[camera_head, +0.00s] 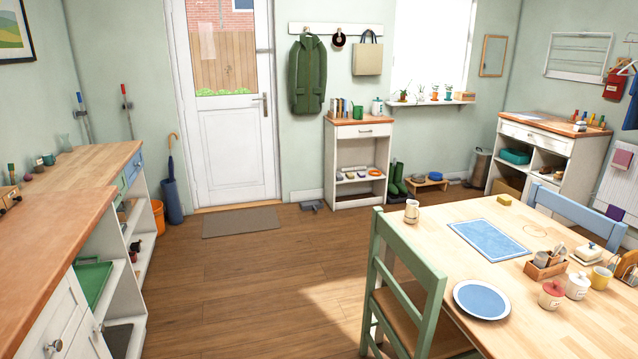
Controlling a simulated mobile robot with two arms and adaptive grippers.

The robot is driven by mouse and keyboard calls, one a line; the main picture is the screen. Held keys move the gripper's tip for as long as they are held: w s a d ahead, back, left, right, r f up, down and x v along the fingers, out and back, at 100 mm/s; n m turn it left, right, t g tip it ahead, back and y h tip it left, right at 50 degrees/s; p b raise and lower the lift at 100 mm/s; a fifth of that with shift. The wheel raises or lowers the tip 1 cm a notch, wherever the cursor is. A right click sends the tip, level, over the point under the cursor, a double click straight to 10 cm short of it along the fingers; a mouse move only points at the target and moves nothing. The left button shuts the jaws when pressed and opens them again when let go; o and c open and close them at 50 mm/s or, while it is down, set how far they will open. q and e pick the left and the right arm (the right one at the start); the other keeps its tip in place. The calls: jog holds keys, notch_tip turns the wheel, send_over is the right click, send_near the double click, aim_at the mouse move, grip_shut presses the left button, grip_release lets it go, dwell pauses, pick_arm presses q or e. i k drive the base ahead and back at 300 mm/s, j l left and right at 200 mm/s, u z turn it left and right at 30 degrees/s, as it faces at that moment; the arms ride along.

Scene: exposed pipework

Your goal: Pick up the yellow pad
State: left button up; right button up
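A small yellow pad (504,199) lies flat on the wooden dining table (445,228) at the right, near the table's far edge. It looks like a small thick block, and nothing covers it. A blue rectangular mat (488,238) lies nearer on the same table, apart from the pad. Neither of my grippers shows in the head view.
A green chair (412,290) stands at the table's left side and a blue chair (575,214) at its far right. A cream jug (411,211), a blue plate (481,299) and several pots share the table. A long counter (75,180) lines the left. Wooden floor (240,275) between is open.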

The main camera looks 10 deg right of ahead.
aim_at(504, 201)
jog(key=i+z, duration=0.9)
jog(key=i+j+z, duration=0.3)
jog(key=i+z, duration=0.15)
jog(key=i+j+z, duration=0.45)
jog(key=j+u, duration=0.3)
jog(key=j, duration=0.2)
jog(key=i+j+u, duration=0.15)
jog(key=j+u, duration=0.15)
jog(key=j, duration=0.15)
jog(key=i+j+u, duration=0.5)
jog(key=i+j, duration=0.15)
jog(key=i+j+u, duration=0.5)
jog(key=i, duration=0.25)
jog(key=i+z, duration=0.75)
jog(key=i+j+z, duration=0.2)
jog(key=i+z, duration=0.15)
jog(key=i, duration=0.15)
